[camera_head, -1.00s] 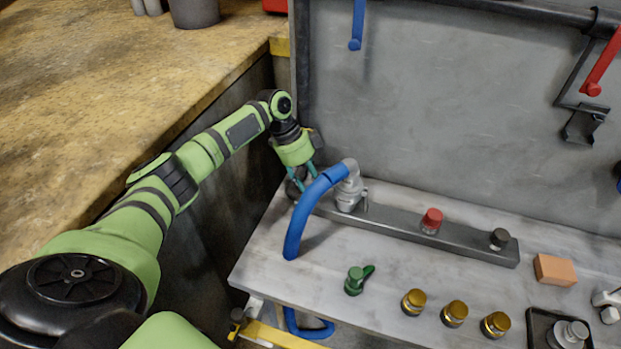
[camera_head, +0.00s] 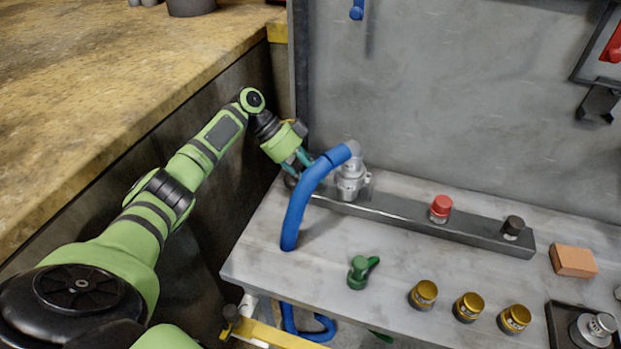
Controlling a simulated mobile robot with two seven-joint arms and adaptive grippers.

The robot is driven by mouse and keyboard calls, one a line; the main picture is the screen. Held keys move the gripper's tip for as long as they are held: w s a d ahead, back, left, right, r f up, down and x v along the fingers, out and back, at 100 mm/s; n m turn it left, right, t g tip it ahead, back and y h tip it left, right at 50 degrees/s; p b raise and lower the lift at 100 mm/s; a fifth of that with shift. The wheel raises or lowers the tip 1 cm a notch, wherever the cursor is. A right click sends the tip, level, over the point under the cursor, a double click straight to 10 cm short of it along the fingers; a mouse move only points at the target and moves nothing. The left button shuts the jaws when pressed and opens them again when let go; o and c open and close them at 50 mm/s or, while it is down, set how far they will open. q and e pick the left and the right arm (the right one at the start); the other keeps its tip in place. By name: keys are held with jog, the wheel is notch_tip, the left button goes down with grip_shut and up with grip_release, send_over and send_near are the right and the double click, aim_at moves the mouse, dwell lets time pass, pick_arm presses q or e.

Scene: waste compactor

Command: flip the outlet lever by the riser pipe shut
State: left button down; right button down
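My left gripper (camera_head: 297,167) reaches in from the left at the back left corner of the grey bench. Its two teal fingers point down beside the upper part of a thick blue curved pipe (camera_head: 303,203). The fingers look a little apart, but whether they hold anything at the tips cannot be made out. A dark rounded part shows just below the fingers. I cannot clearly pick out the outlet lever; it may be hidden by the gripper or pipe. My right gripper is not in view.
A dark bar on the bench carries a red knob (camera_head: 440,208) and a black knob (camera_head: 513,226). A green handle (camera_head: 361,272), several brass caps (camera_head: 423,294) and an orange block (camera_head: 573,260) are in front. A blue lever (camera_head: 357,10) hangs on the back panel.

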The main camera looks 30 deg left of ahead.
pick_arm(q)
jog(key=shift+w+r, duration=0.25)
jog(key=shift+r, duration=0.15)
jog(key=c, duration=1.2)
grip_release()
jog(key=shift+o, duration=0.2)
jog(key=shift+f, duration=0.3)
